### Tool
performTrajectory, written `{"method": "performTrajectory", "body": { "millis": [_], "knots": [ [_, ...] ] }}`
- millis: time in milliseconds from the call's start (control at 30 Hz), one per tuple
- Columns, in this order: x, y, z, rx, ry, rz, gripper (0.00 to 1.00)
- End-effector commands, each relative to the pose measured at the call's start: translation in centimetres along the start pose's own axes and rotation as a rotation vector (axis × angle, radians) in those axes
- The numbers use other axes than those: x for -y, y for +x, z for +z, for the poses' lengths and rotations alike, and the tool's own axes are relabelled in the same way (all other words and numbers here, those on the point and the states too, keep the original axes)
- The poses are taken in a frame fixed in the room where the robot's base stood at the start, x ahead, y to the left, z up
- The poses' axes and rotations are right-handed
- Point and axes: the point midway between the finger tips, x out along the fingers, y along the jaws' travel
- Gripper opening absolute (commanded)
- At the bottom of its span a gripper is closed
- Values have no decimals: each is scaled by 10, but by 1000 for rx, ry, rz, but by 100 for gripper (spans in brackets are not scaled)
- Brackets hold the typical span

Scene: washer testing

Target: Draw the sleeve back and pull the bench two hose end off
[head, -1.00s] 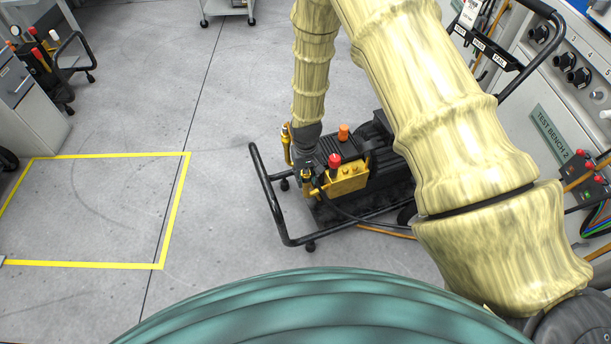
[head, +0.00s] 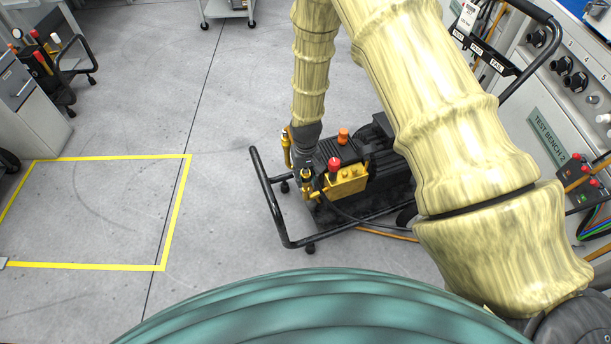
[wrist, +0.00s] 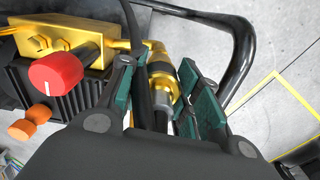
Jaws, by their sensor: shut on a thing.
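My gripper (wrist: 157,72) is closed around the brass hose end (wrist: 161,68) in the wrist view, with teal fingers on both sides. A silver collar (wrist: 160,84) shows on the hose end between the fingers. A black hose (wrist: 139,45) runs beside it, close to the left finger. The hose end lines up with a brass fitting on the yellow pump block (wrist: 62,48); I cannot tell whether they are joined or how far back the sleeve is. In the head view my gripper (head: 309,181) is at the block's left end, with its grip partly hidden.
The pump cart (head: 277,217) has a black tube frame around the work spot. A red knob (wrist: 56,71) and an orange knob (wrist: 30,123) stand close by. Test bench 2 (head: 548,130) is at the right. Clear floor (head: 220,195) lies left of the cart.

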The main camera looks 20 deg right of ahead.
Motion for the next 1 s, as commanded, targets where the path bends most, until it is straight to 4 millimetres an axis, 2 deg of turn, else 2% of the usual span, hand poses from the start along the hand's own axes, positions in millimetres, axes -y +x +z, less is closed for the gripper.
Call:
{"method": "performTrajectory", "body": {
  "millis": [600,1000],
  "knots": [
    [0,-25,0,-1,0,0,4],
    [0,-29,2,-1,0,0,4]
  ]
}}
